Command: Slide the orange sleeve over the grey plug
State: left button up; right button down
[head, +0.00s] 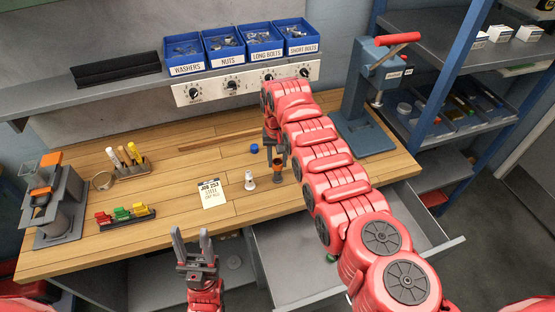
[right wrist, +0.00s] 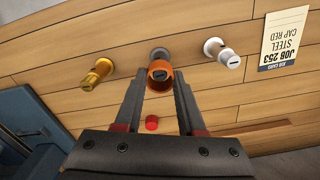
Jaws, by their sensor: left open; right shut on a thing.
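The orange sleeve (right wrist: 166,88) is held between the fingertips of my right gripper (right wrist: 159,84). In the right wrist view the slotted dark top of the grey plug (right wrist: 158,53) shows through the sleeve's opening, and its grey base shows just beyond the rim. I cannot tell whether the sleeve is around the plug's top or just above it. In the head view the sleeve (head: 279,168) is below my right gripper (head: 275,152), over the worktop. My left gripper (head: 191,238) is open and empty at the table's front edge.
A white plug (right wrist: 220,52) and a gold plug (right wrist: 97,74) stand either side of the grey one. A red cap (right wrist: 152,122) and a blue cap (head: 254,149) are nearby. An open drawer (head: 290,262) juts out below. A press (head: 365,130) stands right.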

aim_at(278, 165)
jog(key=shift+f+b, duration=0.6)
jog(key=shift+f, duration=0.05)
dwell(0.4)
jog(key=shift+f+b, duration=0.55)
jog(key=shift+f, duration=0.05)
jog(key=shift+f, duration=0.1)
jog(key=shift+f+b, duration=0.45)
jog(key=shift+b, duration=0.15)
jog(key=shift+f, duration=0.2)
dwell(0.4)
jog(key=shift+f+b, duration=0.4)
jog(key=shift+b, duration=0.2)
jog(key=shift+f+b, duration=0.25)
jog(key=shift+b, duration=0.05)
